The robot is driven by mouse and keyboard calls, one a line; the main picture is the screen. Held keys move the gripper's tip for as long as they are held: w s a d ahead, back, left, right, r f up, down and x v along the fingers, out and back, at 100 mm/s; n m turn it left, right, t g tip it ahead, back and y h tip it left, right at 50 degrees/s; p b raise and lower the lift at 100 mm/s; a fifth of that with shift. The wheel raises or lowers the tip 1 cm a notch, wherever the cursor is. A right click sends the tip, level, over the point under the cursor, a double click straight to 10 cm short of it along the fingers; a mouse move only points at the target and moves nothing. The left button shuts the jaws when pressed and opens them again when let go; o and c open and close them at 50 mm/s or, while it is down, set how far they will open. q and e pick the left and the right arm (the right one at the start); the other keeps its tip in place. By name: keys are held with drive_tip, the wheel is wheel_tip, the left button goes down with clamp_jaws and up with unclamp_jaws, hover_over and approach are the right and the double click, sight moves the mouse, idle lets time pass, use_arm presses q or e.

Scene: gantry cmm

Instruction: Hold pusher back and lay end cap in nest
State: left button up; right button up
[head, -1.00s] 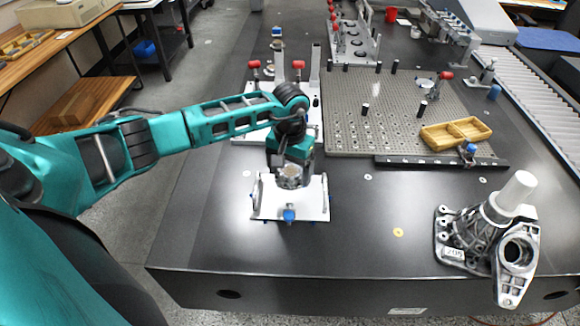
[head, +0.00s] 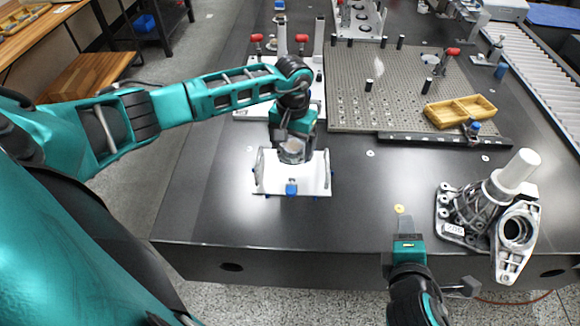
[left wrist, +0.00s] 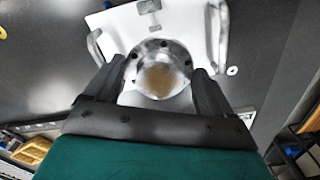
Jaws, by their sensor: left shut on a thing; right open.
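My left gripper (head: 292,156) is shut on a round metal end cap (left wrist: 160,78) with bolt holes around its rim and a brownish centre. The cap sits between both fingers over the white fixture plate (head: 265,183). The head view does not settle whether it touches the plate. The plate has a grey handle at each side and a blue knob (head: 291,189), perhaps the pusher's, at its front edge. The nest is hidden under the cap and gripper. My right gripper (head: 404,228) is open and empty at the table's front edge, right of the fixture.
A grey cast housing with a white cylinder (head: 516,172) stands at the right front. A perforated plate with pins (head: 380,105) and a yellow divided tray (head: 440,115) lie behind. A fixture with red-knobbed clamps (head: 256,38) stands behind my left gripper. Table between fixture and housing is mostly clear.

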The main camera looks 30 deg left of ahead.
drive_tip(key=a+r+n+g+y, duration=0.2)
drive_tip(key=a+n, duration=0.4)
drive_tip(key=a, duration=0.7)
drive_tip(key=r+n, duration=0.2)
drive_tip(key=n, duration=0.9)
hover_over(291, 193)
drive_tip(key=s+d, duration=0.2)
drive_tip(key=s, duration=0.1)
drive_tip(key=shift+g+y, duration=0.3)
drive_tip(key=shift+g, duration=0.1)
drive_tip(key=f, duration=0.3)
drive_tip(key=w+a+f, duration=0.1)
drive_tip(key=f, duration=0.2)
drive_tip(key=w+f, duration=0.1)
drive_tip(key=f, duration=0.1)
drive_tip(key=shift+a+f, duration=0.2)
drive_tip(key=shift+f, duration=0.2)
drive_tip(key=shift+c, duration=0.2)
drive_tip(key=c, duration=0.8)
